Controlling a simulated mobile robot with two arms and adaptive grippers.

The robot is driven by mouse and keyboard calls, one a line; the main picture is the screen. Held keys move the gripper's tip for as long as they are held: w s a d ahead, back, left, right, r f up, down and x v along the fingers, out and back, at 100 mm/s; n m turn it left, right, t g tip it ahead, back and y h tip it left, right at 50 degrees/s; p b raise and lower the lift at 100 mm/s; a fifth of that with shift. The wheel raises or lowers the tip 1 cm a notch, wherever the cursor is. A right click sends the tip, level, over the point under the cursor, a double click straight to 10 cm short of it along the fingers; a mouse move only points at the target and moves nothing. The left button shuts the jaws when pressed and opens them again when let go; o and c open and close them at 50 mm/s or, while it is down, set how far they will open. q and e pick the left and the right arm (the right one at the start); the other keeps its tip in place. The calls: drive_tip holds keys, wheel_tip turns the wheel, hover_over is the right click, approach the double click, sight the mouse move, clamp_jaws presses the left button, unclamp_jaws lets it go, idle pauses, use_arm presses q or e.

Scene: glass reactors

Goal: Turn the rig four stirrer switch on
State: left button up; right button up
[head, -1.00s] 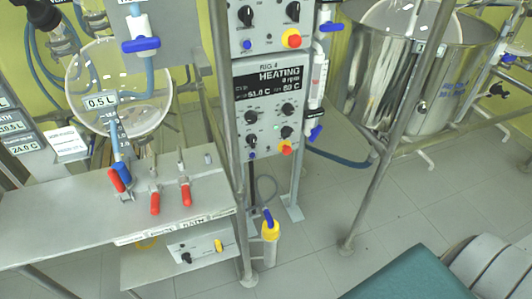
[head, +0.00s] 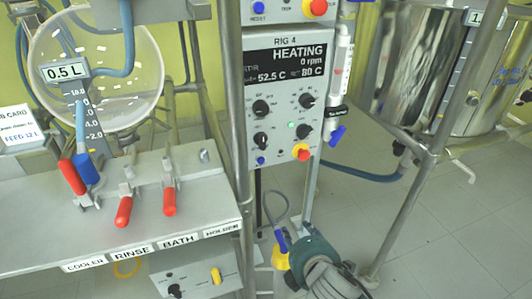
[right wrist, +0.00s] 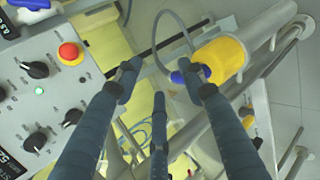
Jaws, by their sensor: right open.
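The rig four panel (head: 285,90) stands in the middle of the head view. Its display reads HEATING, 0 rpm, 52.5 C and 80 C. Several black knobs sit below the display, among them an upper left knob (head: 260,107) and a lower left knob (head: 261,139). Their labels are too small to read, so I cannot tell which is the stirrer switch. A small green light (head: 291,125) is lit. My right gripper (right wrist: 160,75) is open and empty, its fingers spread; in the head view it is below the panel. The panel also shows at left in the right wrist view (right wrist: 20,115). My left gripper is not in view.
A red stop button (head: 301,152) sits low on the panel. A yellow and blue item with a cable (head: 281,257) is close to my right gripper. A bench (head: 60,230) with red-handled valves (head: 169,200) stands left. A steel vessel (head: 410,80) and frame posts stand right.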

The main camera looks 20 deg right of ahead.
drive_tip(key=w+r+n+t, duration=0.4)
drive_tip(key=w+r+n, duration=0.1)
drive_tip(key=r+n, duration=0.3)
drive_tip(key=n+t+y, duration=0.3)
drive_tip(key=n, duration=0.8)
approach(262, 144)
drive_tip(key=w, duration=0.3)
drive_tip(key=w+b, duration=0.1)
drive_tip(key=w, duration=0.1)
drive_tip(key=w+b, duration=0.1)
drive_tip(key=w, duration=0.2)
drive_tip(key=shift+w+a, duration=0.3)
drive_tip(key=shift+a, duration=0.05)
drive_tip(key=shift+c, duration=0.2)
clamp_jaws()
